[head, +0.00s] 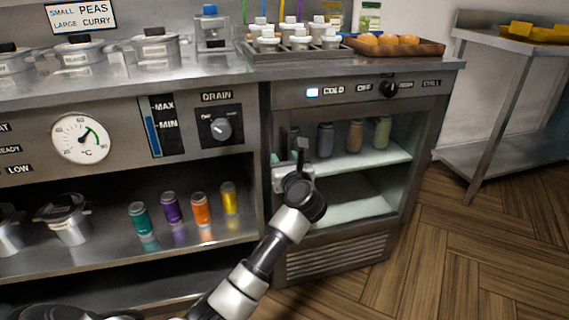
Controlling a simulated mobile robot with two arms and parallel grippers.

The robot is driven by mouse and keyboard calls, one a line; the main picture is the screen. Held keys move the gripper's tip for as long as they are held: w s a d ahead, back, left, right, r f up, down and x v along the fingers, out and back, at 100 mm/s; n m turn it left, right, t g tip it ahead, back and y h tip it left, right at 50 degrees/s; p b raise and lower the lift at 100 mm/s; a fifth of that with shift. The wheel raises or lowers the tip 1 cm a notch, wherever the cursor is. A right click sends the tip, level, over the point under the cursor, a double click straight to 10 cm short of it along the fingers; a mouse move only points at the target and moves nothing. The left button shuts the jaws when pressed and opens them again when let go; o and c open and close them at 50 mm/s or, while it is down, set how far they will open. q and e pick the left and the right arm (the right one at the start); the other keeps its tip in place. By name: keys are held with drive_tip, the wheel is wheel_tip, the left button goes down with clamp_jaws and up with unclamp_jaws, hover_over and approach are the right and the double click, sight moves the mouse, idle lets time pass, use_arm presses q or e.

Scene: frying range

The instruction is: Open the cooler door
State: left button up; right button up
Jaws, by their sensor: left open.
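The cooler (335,262) stands under the right end of the counter. Its front shows a pale-lit inside with two shelf levels, and several cans (355,135) stand on the upper one. I see no door swung out from the front; I cannot tell whether clear glass covers the opening. My left gripper (291,158) is at the left edge of the cooler front, with its jaws open, pointing toward the cooler. The wrist hides part of that edge, and no handle can be made out. I cannot tell whether the fingers touch the cooler. My right gripper is out of view.
A control strip with a dark knob (389,89) runs above the cooler. An open shelf with coloured cans (201,210) and metal pots lies to the left. A steel table (487,152) stands at the right. The wooden floor (440,265) in front right is clear.

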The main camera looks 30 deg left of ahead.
use_arm(q)
clamp_jaws()
idle(0.3)
